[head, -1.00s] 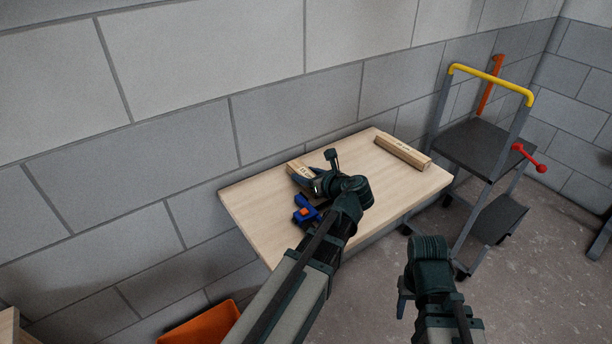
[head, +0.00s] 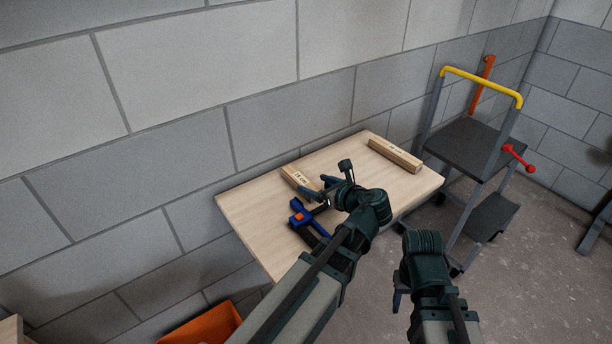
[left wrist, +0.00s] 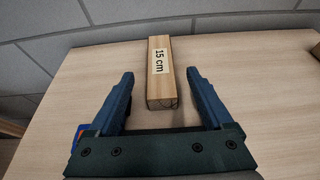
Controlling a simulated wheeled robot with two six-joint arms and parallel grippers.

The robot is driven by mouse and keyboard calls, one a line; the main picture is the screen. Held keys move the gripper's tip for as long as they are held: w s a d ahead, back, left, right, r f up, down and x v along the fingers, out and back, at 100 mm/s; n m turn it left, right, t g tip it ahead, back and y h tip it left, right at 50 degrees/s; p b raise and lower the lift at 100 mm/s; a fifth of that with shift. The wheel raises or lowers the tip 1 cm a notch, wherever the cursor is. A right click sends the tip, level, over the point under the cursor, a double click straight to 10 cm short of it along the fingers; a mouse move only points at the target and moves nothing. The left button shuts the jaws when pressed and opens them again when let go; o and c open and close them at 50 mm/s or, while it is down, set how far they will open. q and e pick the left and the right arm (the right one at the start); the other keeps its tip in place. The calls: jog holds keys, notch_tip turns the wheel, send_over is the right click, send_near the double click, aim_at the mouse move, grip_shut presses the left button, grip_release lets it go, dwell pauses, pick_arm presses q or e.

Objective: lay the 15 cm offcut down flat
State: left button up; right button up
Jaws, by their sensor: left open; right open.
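The 15 cm offcut (left wrist: 160,85), a short light wooden block with a "15 cm" label, lies flat on the wooden table (head: 260,222). In the head view the offcut (head: 297,178) is near the table's back left part. My left gripper (left wrist: 160,92) is open, with its blue fingers on either side of the offcut's near end and a gap to each. It also shows in the head view (head: 318,188), just in front of the offcut. My right gripper (head: 398,290) hangs off the table's front right, its fingertips mostly hidden.
A longer labelled batten (head: 396,155) lies at the table's back right. A blue and black clamp (head: 302,215) lies left of my left arm. A grey trolley with a yellow handle (head: 480,82) stands to the right. An orange bin (head: 205,325) is at lower left.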

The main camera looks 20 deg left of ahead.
pick_arm(q)
jog(key=p+v, duration=0.1)
jog(key=v, duration=0.3)
pick_arm(e)
jog(key=shift+r, duration=0.75)
